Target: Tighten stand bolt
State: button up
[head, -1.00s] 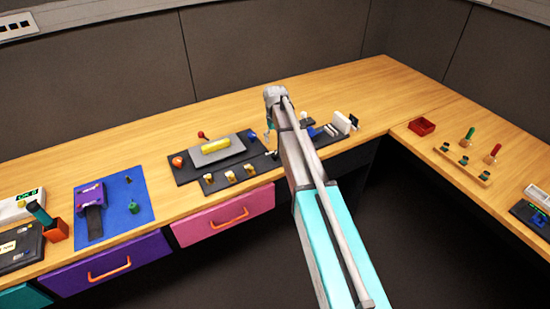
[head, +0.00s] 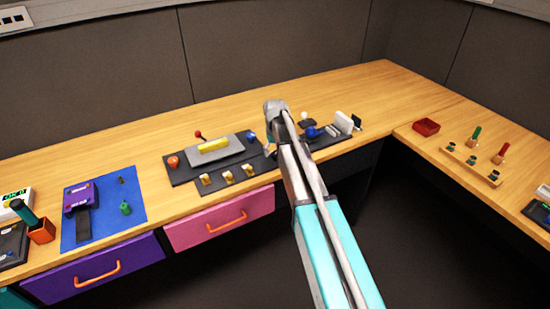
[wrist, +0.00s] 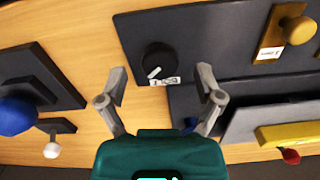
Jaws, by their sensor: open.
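A round black knob (wrist: 158,60) with a white pointer mark stands on a dark plate in the wrist view. A small label beside it is too small to read surely, so I cannot tell whether this is the stand bolt. My gripper (wrist: 162,84) is open and empty, its two grey fingers apart on either side of the label, with the knob just beyond the tips. In the head view my gripper (head: 268,148) is over the front of the dark panels, mostly behind my arm, and the knob is hidden or too small to make out.
A blue ball (wrist: 16,116) on a dark base and a white-tipped lever (wrist: 52,150) lie left in the wrist view.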

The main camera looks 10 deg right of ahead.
jog(key=shift+f+b, duration=0.35)
jog(key=shift+f, duration=0.2)
jog(key=c, duration=1.2)
